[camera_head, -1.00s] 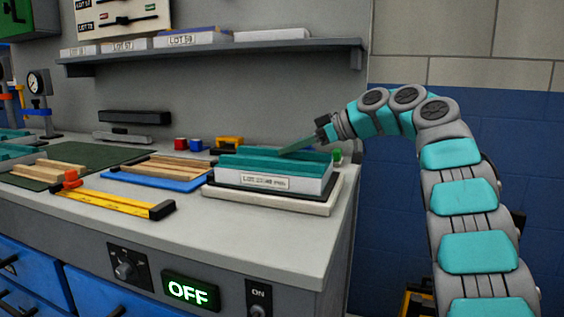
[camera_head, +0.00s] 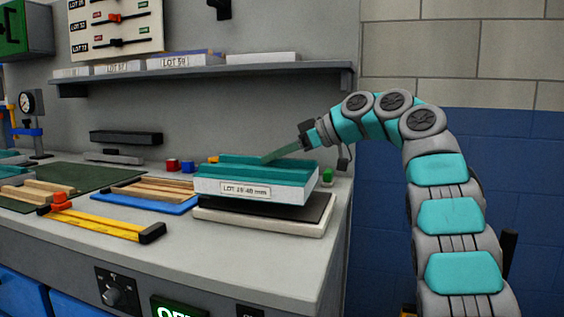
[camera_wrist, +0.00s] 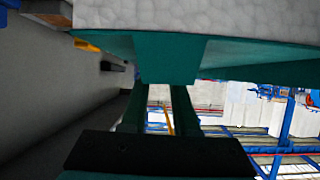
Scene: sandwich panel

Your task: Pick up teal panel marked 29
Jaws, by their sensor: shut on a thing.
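The teal panel marked 29 (camera_head: 290,186) has teal skin on top, a white front face and a label reading LOT 29 40 mm. In the head view it hangs a little above a dark pad on a pale base (camera_head: 300,223), slightly tilted. My gripper (camera_head: 268,157) reaches in from the right and is shut on a raised teal rib on the panel's top. In the wrist view the panel's white grainy side (camera_wrist: 200,16) and teal skin fill the top, with a teal part between my fingers (camera_wrist: 168,95). The grip's far side is hidden.
A blue tray with wooden strips (camera_head: 155,192) and a yellow bar clamp (camera_head: 100,222) lie left of the panel. Small red, blue and green items stand behind it. A shelf with white lot panels (camera_head: 180,62) runs above.

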